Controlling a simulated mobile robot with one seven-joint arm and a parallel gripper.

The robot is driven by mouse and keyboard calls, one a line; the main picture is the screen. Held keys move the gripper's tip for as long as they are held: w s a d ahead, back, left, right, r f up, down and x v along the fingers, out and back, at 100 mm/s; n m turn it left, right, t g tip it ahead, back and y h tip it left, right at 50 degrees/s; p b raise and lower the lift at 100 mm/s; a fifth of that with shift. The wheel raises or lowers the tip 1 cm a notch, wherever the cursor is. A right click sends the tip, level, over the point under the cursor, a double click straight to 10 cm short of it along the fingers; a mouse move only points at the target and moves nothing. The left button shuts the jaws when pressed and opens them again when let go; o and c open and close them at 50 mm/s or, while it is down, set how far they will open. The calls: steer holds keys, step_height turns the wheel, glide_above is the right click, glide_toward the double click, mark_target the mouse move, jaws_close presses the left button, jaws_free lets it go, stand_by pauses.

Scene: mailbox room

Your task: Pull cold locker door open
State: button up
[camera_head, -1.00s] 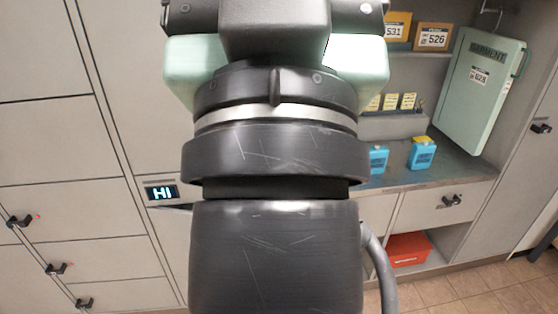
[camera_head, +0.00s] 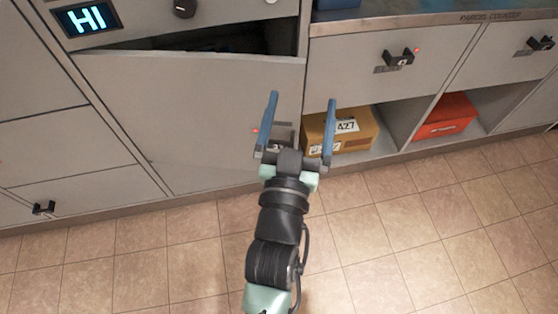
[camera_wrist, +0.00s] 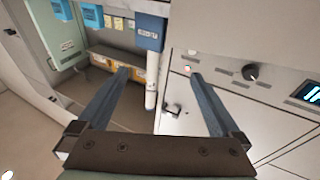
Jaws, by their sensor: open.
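The cold locker door (camera_head: 180,115) is a large grey panel under a lit "HI" display (camera_head: 88,18). It stands slightly ajar: a dark gap shows along its top, wider toward the right. Its handle (camera_head: 282,146) is near the right edge, partly hidden by my gripper (camera_head: 302,98). In the wrist view the handle (camera_wrist: 172,108) shows between the two blue fingers of my gripper (camera_wrist: 158,74). My gripper is open and empty, in front of the door's right edge. Whether a finger touches the door, I cannot tell.
A cardboard box (camera_head: 345,130) and a red box (camera_head: 446,115) sit in open cubbies right of the door. Drawers with black handles (camera_head: 398,58) are above them. A dark knob (camera_head: 184,8) is above the door. The tiled floor (camera_head: 420,230) is clear.

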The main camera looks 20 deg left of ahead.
steer(key=n+g+y+b, duration=0.1)
steer(key=g+b, duration=0.1)
steer(key=b, duration=0.5)
glide_toward(279, 145)
steer(key=s, duration=0.2)
steer(key=b+x, duration=0.1)
steer(key=x, duration=0.3)
steer(key=b+x, duration=0.1)
steer(key=x, duration=0.3)
steer(key=f+b+x, duration=0.1)
steer(key=x, duration=0.3)
steer(key=shift+w+r, duration=0.1)
steer(key=shift+w, duration=0.25)
steer(key=shift+d, duration=0.1)
jaws_close()
